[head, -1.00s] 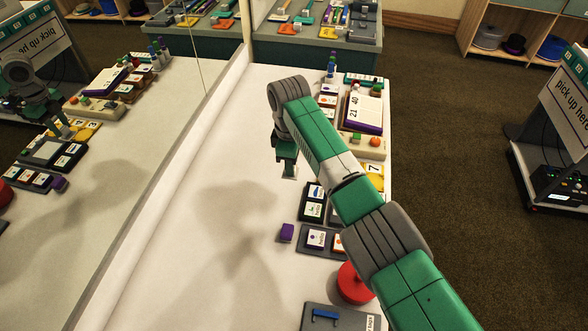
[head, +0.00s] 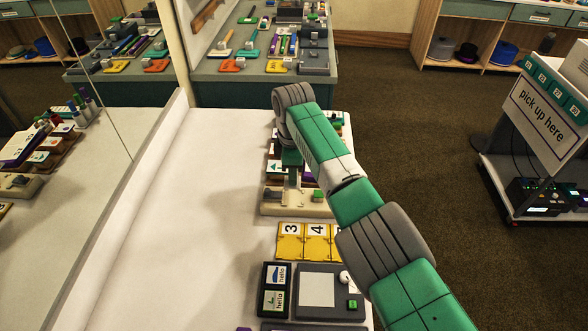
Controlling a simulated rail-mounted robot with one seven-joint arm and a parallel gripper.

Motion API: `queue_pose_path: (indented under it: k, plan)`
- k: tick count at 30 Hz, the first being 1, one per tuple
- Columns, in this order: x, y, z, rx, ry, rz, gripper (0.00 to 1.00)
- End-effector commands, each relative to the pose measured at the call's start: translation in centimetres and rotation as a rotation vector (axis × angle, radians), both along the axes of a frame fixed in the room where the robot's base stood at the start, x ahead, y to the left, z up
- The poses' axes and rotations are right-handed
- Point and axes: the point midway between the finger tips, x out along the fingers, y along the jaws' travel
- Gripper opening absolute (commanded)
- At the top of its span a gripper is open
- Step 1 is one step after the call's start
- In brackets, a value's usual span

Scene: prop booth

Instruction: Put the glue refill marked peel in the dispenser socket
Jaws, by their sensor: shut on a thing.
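My gripper (head: 293,178) hangs below the green and grey arm, over the right part of the white table. It is shut on a small pale piece at its fingertips, mostly hidden and too small to read, so I cannot tell if it is the glue refill marked peel. I cannot pick out the dispenser socket for certain. The teal bench at the back holds orange pieces (head: 233,66) and grey blocks (head: 312,62), whose markings are too small to read.
Below the gripper is a cream tray (head: 275,208), partly behind the arm. The white table's (head: 200,220) left part is clear, beside a mirror. A "pick up here" cart (head: 540,120) stands right.

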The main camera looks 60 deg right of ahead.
Motion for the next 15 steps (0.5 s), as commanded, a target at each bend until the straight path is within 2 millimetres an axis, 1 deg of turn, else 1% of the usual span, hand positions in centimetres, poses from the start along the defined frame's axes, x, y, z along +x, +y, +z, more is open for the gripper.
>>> queue_pose_path:
  k: [1, 9, 15]
  plan:
    - [0.0, 0.0, -0.8, 0.0, 0.0, 0.0, 0.06]
    - [0.0, 0.0, -4.0, -0.001, 0.001, 0.0, 0.06]
    - [0.0, 0.0, -5.7, -0.001, 0.0, -0.001, 0.06]
